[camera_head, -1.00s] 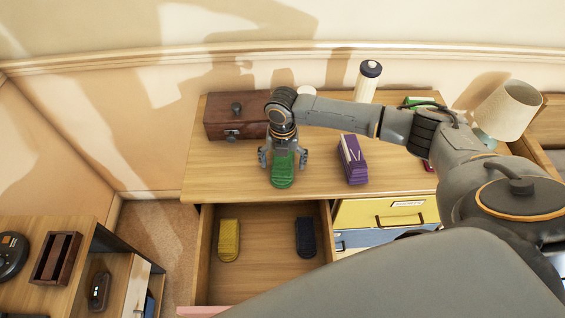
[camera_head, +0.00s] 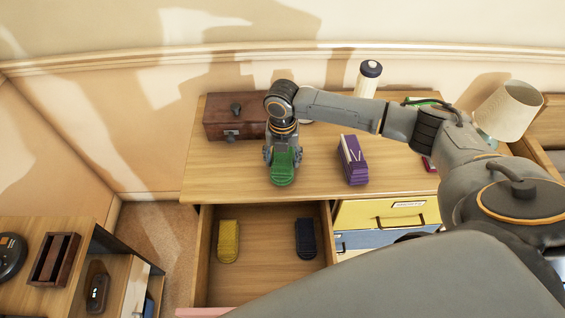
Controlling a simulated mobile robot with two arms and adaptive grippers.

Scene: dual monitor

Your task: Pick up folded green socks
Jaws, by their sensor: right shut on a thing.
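The folded green socks (camera_head: 283,171) lie on the dresser top (camera_head: 225,175) near its front edge, above the open drawer. My right gripper (camera_head: 283,156) is over them from above, with its fingers closed in on both sides of the socks. It is shut on them. The gripper hides the back part of the socks. I cannot see any gap between the socks and the dresser top. My left gripper is not in view.
The open drawer (camera_head: 265,268) holds folded yellow socks (camera_head: 228,241) and dark blue socks (camera_head: 305,238). A purple item (camera_head: 353,160) stands to the right of the gripper. A brown wooden box (camera_head: 228,117) is behind left, and a lamp (camera_head: 510,110) stands at right.

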